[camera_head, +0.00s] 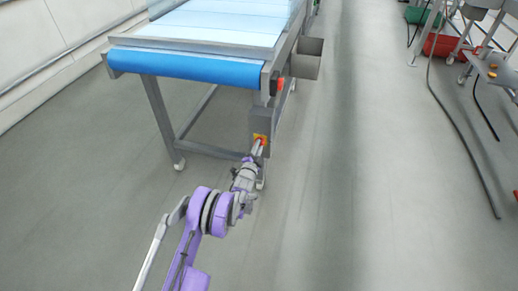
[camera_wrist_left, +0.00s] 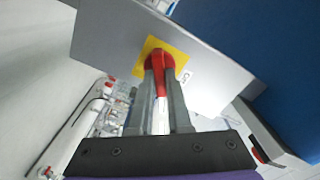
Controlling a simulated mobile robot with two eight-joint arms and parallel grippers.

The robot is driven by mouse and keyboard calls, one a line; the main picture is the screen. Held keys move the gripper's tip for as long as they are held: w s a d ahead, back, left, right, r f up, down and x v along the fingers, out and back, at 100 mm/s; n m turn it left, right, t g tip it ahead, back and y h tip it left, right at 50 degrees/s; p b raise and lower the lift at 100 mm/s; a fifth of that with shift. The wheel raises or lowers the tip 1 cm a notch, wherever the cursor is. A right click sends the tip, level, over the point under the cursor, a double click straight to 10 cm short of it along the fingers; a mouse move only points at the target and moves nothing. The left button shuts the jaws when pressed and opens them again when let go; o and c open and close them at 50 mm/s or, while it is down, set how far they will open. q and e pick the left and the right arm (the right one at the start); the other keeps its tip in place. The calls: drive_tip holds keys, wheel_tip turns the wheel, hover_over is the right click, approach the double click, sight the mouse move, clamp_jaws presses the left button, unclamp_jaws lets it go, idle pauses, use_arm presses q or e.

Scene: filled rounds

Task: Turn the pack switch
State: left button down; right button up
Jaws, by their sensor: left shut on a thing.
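The pack switch (camera_wrist_left: 158,57) is a red rotary handle on a yellow plate (camera_wrist_left: 181,57), mounted on a grey box (camera_wrist_left: 110,38). In the head view the switch (camera_head: 263,140) sits on the box (camera_head: 258,118) at the near right leg of the conveyor. My left gripper (camera_head: 259,147) reaches up to it from below. In the left wrist view the two fingers of my left gripper (camera_wrist_left: 161,75) are closed around the red handle, one on each side. Part of the handle is hidden between the fingers. My right gripper is in neither view.
The conveyor has a blue belt end (camera_head: 185,67) and a grey frame. A red knob (camera_head: 280,84) and a grey bin (camera_head: 308,57) are on its right side. A dark hose (camera_head: 455,125) lies on the floor at right. The floor between is clear.

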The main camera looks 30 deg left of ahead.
use_arm(q)
drive_tip(key=shift+m, duration=0.3)
drive_tip(key=c, duration=0.9)
unclamp_jaws()
drive_tip(key=shift+o, duration=0.2)
drive_tip(key=p+v, duration=0.1)
drive_tip(key=v, duration=1)
